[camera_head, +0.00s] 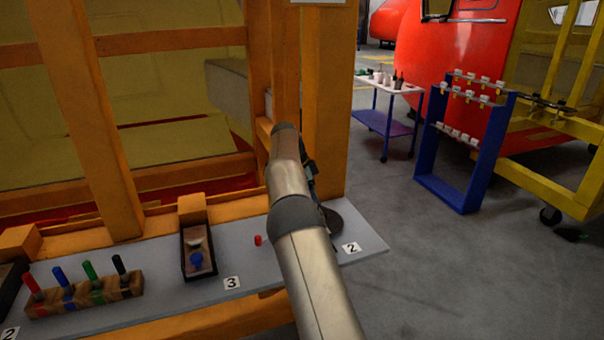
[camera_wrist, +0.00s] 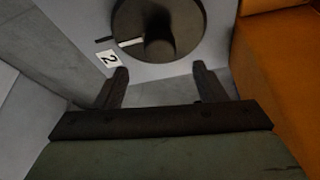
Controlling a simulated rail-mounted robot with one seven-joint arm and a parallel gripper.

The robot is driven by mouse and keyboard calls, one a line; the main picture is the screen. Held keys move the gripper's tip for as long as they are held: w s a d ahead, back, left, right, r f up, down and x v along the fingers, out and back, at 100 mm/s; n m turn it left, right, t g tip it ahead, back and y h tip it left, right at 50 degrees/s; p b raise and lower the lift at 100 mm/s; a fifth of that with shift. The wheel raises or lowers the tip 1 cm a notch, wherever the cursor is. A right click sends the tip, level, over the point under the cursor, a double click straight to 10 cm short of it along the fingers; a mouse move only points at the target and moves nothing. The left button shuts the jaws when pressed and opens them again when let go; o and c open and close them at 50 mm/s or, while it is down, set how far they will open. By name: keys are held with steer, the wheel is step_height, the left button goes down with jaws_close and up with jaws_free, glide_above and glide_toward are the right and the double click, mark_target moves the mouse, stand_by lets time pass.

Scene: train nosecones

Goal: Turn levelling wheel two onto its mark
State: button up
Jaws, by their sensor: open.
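Levelling wheel two (camera_wrist: 185,20) is a dark round disc with a raised dark knob (camera_wrist: 160,47), near the top of the wrist view. A white stripe (camera_wrist: 131,42) on the disc points left. A short dark line (camera_wrist: 106,39) lies on the grey plate just beyond the stripe's outer end, close to it. The label "2" (camera_wrist: 107,57) is beside it. My gripper (camera_wrist: 160,75) is open and empty, its fingers apart, below the knob in the picture and not around it. In the head view, the wheel (camera_head: 333,222) is mostly hidden behind my arm.
The grey shelf (camera_head: 130,268) carries a block with coloured pegs (camera_head: 85,294), a dark box with a blue knob (camera_head: 197,256) and a small red peg (camera_head: 258,240). An orange post (camera_head: 327,110) rises behind the wheel. A blue rack (camera_head: 456,190) stands on open floor at right.

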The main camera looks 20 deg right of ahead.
steer(key=p+v, duration=0.3)
steer(key=v, duration=0.6)
steer(key=shift+r, duration=0.2)
steer(key=s+r+n+t+y, duration=0.1)
steer(key=s+r+n+y, duration=0.2)
steer(key=s, duration=0.4)
steer(key=s+r+n, duration=0.4)
steer(key=s, duration=0.4)
steer(key=s+a+f+n, duration=0.3)
steer(key=s+a+n, duration=0.1)
steer(key=s, duration=0.6)
steer(key=s+a+f+n+y, duration=0.1)
steer(key=s+a+f+n, duration=0.3)
steer(key=s, duration=0.7)
steer(key=s+a+f+n, duration=0.4)
steer(key=s+n, duration=0.1)
steer(key=s, duration=0.6)
steer(key=shift+a+f+t, duration=0.2)
steer(key=shift+a+t, duration=0.2)
